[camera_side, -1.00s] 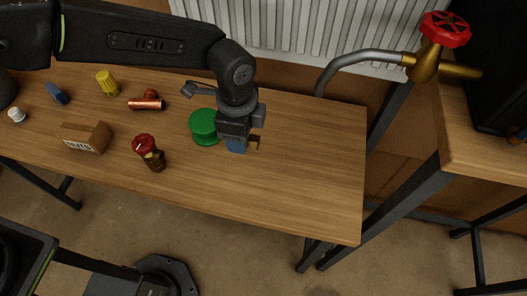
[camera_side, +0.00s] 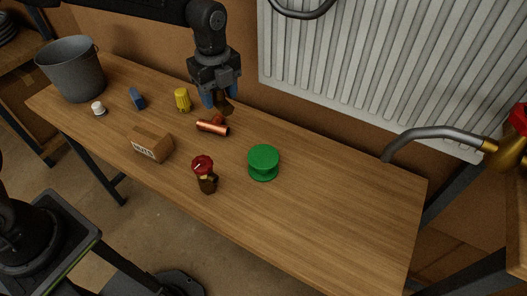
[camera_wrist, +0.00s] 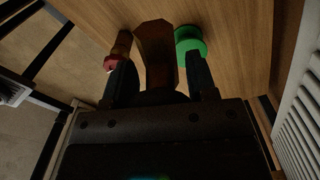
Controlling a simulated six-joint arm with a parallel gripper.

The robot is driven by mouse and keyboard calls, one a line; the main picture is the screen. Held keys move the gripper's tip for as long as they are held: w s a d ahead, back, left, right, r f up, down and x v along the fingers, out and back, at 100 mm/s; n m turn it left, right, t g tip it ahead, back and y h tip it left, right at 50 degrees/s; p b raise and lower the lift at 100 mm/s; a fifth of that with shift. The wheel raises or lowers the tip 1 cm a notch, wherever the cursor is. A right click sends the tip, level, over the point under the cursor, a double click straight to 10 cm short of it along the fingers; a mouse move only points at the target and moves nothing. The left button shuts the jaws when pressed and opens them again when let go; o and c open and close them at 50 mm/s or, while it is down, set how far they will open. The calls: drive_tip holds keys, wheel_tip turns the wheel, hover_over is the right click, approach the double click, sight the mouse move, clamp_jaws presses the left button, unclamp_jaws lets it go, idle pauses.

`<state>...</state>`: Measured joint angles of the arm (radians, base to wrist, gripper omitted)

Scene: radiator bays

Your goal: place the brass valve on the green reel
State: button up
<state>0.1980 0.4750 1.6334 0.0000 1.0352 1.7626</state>
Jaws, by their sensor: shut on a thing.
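The reel also shows in the wrist view (camera_wrist: 188,42), behind the right finger. The valve is apart from the reel.
A cardboard box (camera_side: 152,145), yellow cap (camera_side: 182,99), blue piece (camera_side: 137,98), white cap (camera_side: 98,108) and bucket (camera_side: 75,72) are farther left. The table's right side is clear.

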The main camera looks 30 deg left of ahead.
drive_tip(key=d+f, duration=0.2)
drive_tip(key=d, duration=0.1)
drive_tip(key=d+f, duration=0.2)
drive_tip(key=d, duration=0.2)
drive_tip(key=d+f, duration=0.2)
drive_tip(key=d, duration=0.2)
drive_tip(key=shift+w+d+f, duration=0.1)
drive_tip(key=shift+w+f, duration=0.05)
drive_tip(key=shift+f, duration=2.2)
drive_tip(key=shift+f, duration=0.15)
drive_tip(key=o, duration=1.1)
drive_tip(key=shift+o, duration=0.2)
wheel_tip(320, 180, up, 12)
drive_tip(key=shift+r, duration=0.2)
